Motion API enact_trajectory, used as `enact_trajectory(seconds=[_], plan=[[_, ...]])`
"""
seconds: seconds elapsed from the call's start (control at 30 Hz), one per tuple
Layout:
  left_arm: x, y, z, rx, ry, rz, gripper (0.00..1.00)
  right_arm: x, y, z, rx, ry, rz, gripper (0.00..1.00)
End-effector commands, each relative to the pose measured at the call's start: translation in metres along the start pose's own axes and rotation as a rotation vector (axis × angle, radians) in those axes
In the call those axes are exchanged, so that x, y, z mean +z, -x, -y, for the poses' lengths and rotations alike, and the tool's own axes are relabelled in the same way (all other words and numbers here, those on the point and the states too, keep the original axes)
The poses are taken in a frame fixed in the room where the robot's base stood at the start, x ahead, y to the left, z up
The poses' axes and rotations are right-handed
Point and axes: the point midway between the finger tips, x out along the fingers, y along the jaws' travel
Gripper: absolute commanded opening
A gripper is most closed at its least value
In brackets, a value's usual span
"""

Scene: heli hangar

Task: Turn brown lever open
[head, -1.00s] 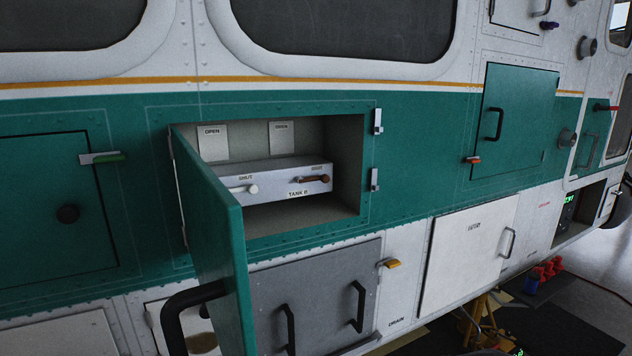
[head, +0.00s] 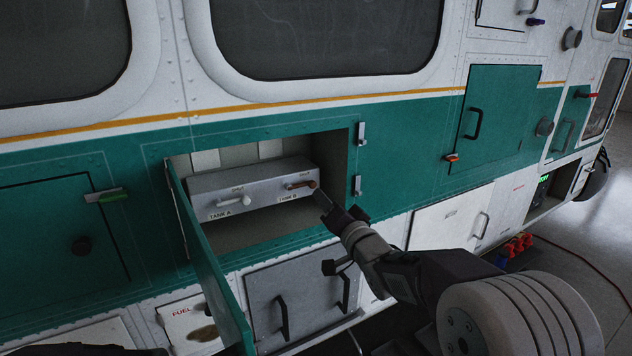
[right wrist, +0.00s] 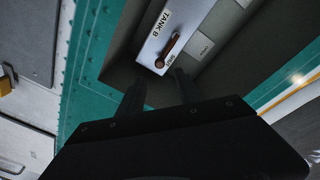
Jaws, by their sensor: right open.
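The brown lever (head: 301,185) sits on the right end of a grey box (head: 240,187) inside an open compartment, beside the TANK B label. It points right, roughly along the box. My right gripper (head: 322,198) is at the compartment's lower right, its fingers close to the lever's tip. In the right wrist view the brown lever (right wrist: 169,49) lies ahead of my open, empty right gripper (right wrist: 158,88), apart from the fingertips. A white lever (head: 233,201) is on the left half of the box, by the TANK A label. My left gripper is not in view.
The green compartment door (head: 207,265) stands open on the left, jutting toward me. Compartment walls bound the box on the right and below. Grey doors with black handles (head: 302,300) are underneath. A white panel with a handle (head: 450,220) is to the right.

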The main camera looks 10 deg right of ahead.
Motion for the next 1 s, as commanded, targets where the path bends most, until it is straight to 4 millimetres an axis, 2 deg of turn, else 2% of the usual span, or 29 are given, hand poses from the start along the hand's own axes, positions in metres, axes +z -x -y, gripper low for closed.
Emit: enact_trajectory(seconds=[0.2, 0.33, 0.5, 0.7, 0.73, 0.87, 1.0], plan=[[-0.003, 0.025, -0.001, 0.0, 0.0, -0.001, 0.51, -0.002, -0.047, 0.003, 0.001, -0.001, 0.004, 0.41], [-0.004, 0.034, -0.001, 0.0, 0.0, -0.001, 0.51, -0.002, -0.068, 0.002, 0.002, -0.001, 0.003, 0.41], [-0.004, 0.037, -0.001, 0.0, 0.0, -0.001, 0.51, 0.0, -0.08, 0.0, 0.002, 0.001, 0.002, 0.41], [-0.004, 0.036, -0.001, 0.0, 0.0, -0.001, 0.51, 0.001, -0.08, -0.001, 0.002, 0.0, 0.001, 0.41], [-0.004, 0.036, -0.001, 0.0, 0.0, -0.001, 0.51, 0.001, -0.08, -0.001, 0.002, 0.0, 0.001, 0.39], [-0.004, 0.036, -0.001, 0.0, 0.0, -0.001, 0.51, 0.001, -0.08, -0.001, 0.002, 0.0, 0.001, 0.03], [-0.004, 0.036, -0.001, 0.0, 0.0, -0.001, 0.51, 0.001, -0.08, -0.001, 0.002, 0.0, 0.002, 0.0]])
